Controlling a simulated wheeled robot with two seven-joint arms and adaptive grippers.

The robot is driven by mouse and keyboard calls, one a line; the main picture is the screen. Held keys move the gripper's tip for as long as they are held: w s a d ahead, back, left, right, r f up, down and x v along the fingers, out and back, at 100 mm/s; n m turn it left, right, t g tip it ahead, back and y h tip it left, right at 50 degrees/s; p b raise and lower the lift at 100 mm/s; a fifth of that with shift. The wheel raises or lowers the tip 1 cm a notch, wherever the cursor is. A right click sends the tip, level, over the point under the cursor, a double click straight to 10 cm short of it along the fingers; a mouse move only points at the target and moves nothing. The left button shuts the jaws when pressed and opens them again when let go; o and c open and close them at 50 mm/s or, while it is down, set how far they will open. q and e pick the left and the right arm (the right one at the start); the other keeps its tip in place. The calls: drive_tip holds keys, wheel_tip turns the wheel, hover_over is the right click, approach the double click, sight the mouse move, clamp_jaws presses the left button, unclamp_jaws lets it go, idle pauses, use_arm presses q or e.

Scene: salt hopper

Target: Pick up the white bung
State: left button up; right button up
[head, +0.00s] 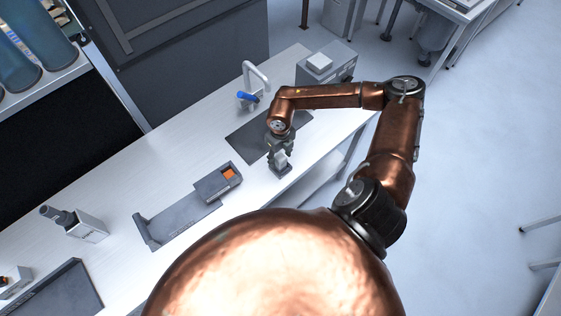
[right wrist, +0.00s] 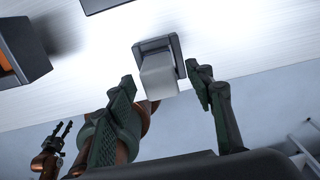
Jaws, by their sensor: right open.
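The white bung (right wrist: 159,76) appears as a pale block standing out of a dark square base (right wrist: 174,45) in the right wrist view. In the head view it (head: 281,158) shows partly, below my right gripper (head: 280,150) near the table's front edge. My right gripper's fingers (right wrist: 160,75) are open in the right wrist view, one on each side of the bung, with gaps visible. I cannot tell how deep the bung lies between them. My left gripper (right wrist: 62,131) is small and distant at the lower left of the right wrist view.
A grey tray (head: 180,222) with an orange piece (head: 229,174) in its box end lies to the left. A tap (head: 256,72) and a grey box (head: 340,70) stand behind. A dark mat (head: 247,143) lies near my right gripper. The white table (head: 125,190) has free room at left.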

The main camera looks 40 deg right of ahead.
drive_tip(key=shift+f, duration=0.65)
drive_tip(key=shift+c, duration=0.7)
clamp_jaws()
drive_tip(key=shift+r, duration=0.1)
drive_tip(key=shift+r+b, duration=0.35)
drive_tip(key=shift+r, duration=0.2)
drive_tip(key=s+a+r+b, duration=0.3)
drive_tip(key=s+a+r, duration=0.6)
drive_tip(key=s+r, duration=0.1)
drive_tip(key=shift+s+a+r+b, duration=0.2)
drive_tip(key=shift+r+b, duration=0.2)
drive_tip(key=shift+r, duration=0.5)
